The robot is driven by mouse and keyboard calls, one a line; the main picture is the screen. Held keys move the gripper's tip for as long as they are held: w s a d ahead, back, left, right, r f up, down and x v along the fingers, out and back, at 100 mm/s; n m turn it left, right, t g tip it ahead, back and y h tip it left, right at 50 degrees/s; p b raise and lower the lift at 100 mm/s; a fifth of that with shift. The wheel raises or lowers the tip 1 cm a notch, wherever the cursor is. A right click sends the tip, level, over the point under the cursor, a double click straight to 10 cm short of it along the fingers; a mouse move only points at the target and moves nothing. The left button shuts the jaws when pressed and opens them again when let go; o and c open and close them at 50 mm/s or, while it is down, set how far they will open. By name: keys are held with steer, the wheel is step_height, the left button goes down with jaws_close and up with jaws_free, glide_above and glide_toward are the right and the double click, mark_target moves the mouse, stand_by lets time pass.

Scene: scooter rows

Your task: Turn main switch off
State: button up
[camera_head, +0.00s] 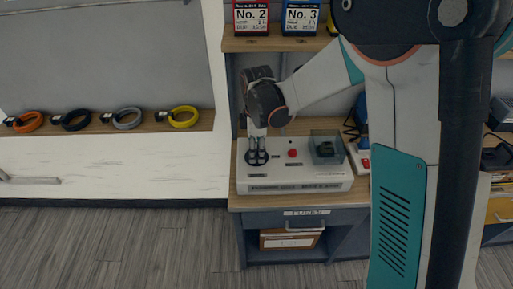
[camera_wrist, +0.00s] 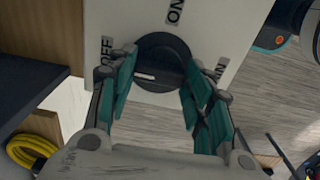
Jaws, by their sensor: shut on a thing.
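The main switch is a round black knob (camera_wrist: 163,55) on the white face of a control box (camera_head: 295,186). In the wrist view a white mark on the knob lies on its left half and points left, toward the OFF label (camera_wrist: 106,50) side. The ON label (camera_wrist: 175,11) is above the knob. Another label (camera_wrist: 221,70), partly hidden, is at the right. My gripper (camera_wrist: 158,80) has its teal-padded fingers on both sides of the knob, shut on it. In the head view my gripper (camera_head: 257,152) points down at the box's left part and hides much of the knob.
A red button (camera_head: 292,153) and a clear-covered part (camera_head: 327,148) sit right of the knob on the box. A shelf with cards (camera_head: 275,43) hangs above. Coiled cables (camera_head: 128,118) lie on a ledge at left. A drawer (camera_head: 300,222) is below.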

mark_target(257, 150)
steer(key=o, duration=1)
steer(key=shift+o, duration=0.2)
step_height(257, 150, up, 12)
